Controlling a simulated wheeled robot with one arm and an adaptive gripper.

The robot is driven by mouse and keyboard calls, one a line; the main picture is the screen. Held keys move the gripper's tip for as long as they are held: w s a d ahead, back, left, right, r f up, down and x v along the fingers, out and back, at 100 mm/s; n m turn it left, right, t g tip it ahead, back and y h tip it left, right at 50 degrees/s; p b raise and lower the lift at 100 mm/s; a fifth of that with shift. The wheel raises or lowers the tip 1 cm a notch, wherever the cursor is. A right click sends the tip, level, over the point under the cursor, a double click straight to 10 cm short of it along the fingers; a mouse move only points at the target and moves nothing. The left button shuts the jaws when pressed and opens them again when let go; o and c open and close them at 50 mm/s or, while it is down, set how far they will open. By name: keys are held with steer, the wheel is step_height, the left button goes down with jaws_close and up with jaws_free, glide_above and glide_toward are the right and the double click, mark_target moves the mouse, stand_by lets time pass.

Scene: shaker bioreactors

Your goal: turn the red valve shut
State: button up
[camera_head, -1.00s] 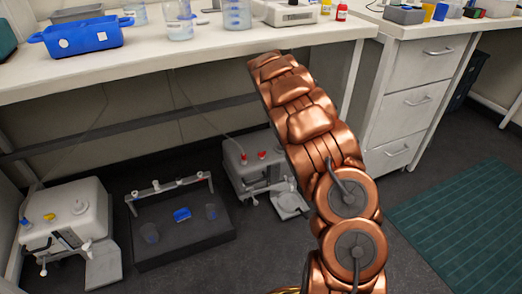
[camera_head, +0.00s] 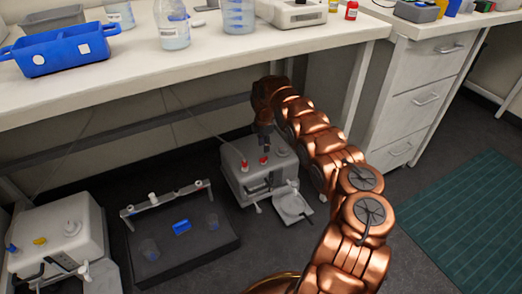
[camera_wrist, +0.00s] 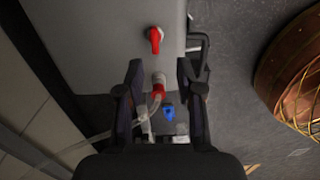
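Two red fittings stand on top of the grey bioreactor unit (camera_head: 236,178) under the bench. In the wrist view one is a red lever-like valve handle (camera_wrist: 155,40), lying ahead of the fingertips. The other is a red and white fitting (camera_wrist: 158,87) with a clear tube, between the fingers in the picture. In the head view, one red fitting (camera_head: 244,166) is at left and another (camera_head: 264,161) is at right. My gripper (camera_wrist: 160,66) points down at the unit's top, fingers apart and apparently empty. Whether it touches a fitting cannot be told.
Drawers (camera_head: 410,100) stand to the right. A green mat (camera_head: 450,220) lies at right.

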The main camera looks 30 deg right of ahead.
mark_target(264, 159)
steer(key=shift+w+a+f, duration=0.2)
steer(key=shift+w, duration=0.25)
steer(key=shift+s+d+f, duration=0.1)
steer(key=shift+d+f, duration=0.1)
steer(key=shift+f, duration=0.45)
step_height(264, 159, down, 6)
steer(key=shift+d+f+b, duration=0.1)
steer(key=shift+d+b, duration=0.05)
steer(key=shift+b, duration=0.95)
jaws_close()
